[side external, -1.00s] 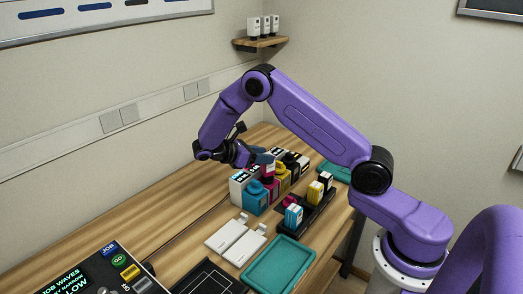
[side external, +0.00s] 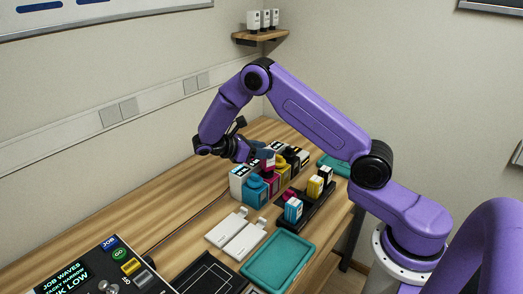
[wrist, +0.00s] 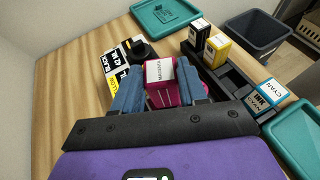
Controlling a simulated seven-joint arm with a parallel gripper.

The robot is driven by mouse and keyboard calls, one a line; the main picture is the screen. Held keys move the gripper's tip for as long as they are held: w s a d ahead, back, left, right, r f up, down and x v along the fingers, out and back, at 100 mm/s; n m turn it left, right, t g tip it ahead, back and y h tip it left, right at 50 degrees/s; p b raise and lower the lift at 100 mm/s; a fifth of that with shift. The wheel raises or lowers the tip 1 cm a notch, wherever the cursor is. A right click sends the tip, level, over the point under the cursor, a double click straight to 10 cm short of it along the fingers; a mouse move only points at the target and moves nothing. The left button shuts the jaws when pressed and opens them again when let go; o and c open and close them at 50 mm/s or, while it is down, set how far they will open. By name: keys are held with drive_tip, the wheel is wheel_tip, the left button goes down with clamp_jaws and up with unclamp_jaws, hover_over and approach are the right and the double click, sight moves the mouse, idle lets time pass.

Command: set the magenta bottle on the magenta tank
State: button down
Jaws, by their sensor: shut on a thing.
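My gripper (wrist: 158,88) is shut on the magenta bottle (wrist: 160,72), whose white label reads MAGENTA. In the side view my gripper (side external: 263,157) holds the bottle (side external: 268,166) over the row of tanks. The magenta tank (side external: 271,181) stands in that row between the cyan tank (side external: 255,189) and the yellow tank (side external: 282,173). The bottle appears at or just above the magenta tank's top; I cannot tell whether they touch.
A dark rack (side external: 316,207) holds the cyan bottle (side external: 293,210), yellow bottle (side external: 315,187) and black bottle (side external: 326,175), right of the tanks. A teal tray (side external: 279,262) and white plates (side external: 244,240) lie nearer the camera. The wooden table left of the tanks is clear.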

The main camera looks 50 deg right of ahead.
drive_tip(key=shift+f, duration=0.6)
idle(0.7)
drive_tip(key=c, duration=0.9)
unclamp_jaws()
drive_tip(key=shift+w+a, duration=0.1)
drive_tip(key=shift+v, duration=5.4)
